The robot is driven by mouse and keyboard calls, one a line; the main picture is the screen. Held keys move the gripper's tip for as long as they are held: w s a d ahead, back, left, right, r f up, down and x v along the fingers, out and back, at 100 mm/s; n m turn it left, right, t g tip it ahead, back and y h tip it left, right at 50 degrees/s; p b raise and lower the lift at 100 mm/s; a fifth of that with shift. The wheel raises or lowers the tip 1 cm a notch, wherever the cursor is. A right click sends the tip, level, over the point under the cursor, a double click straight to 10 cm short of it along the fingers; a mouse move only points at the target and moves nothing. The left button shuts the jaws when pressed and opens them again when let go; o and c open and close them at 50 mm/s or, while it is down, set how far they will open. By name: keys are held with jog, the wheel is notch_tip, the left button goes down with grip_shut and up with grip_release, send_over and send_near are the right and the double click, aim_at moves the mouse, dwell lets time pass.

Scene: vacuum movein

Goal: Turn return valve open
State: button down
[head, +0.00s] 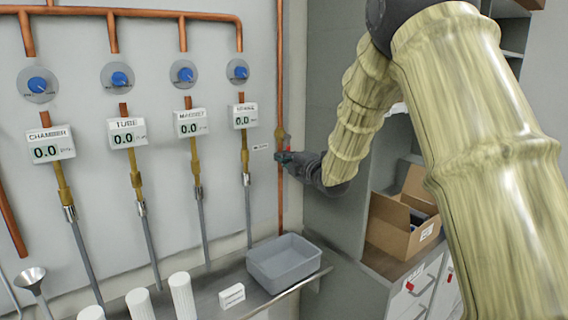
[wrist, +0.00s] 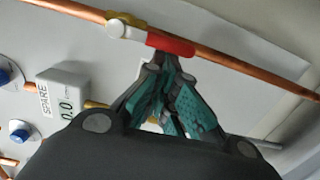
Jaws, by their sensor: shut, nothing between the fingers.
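The return valve sits on the vertical copper pipe at the right end of the wall. Its brass body (head: 281,135) shows in the head view, and its brass collar with a white cap shows in the wrist view (wrist: 122,27). Its red handle (wrist: 172,44) looks roughly in line with the pipe in the wrist view. My gripper (head: 285,157) is shut and empty, its teal fingertips (wrist: 165,68) just beside the red handle. I cannot tell whether they touch it. In the head view the handle is mostly hidden by the gripper.
Several blue knobs and white meters, such as the SPARE meter (head: 244,116), line the wall to the left. A grey bin (head: 288,262) stands on the shelf below. A grey cabinet side (head: 335,215) is close on the right, with a cardboard box (head: 402,222) beyond it.

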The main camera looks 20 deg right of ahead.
jog(key=shift+d+r, duration=0.1)
jog(key=shift+d, duration=0.2)
jog(key=shift+a, duration=0.1)
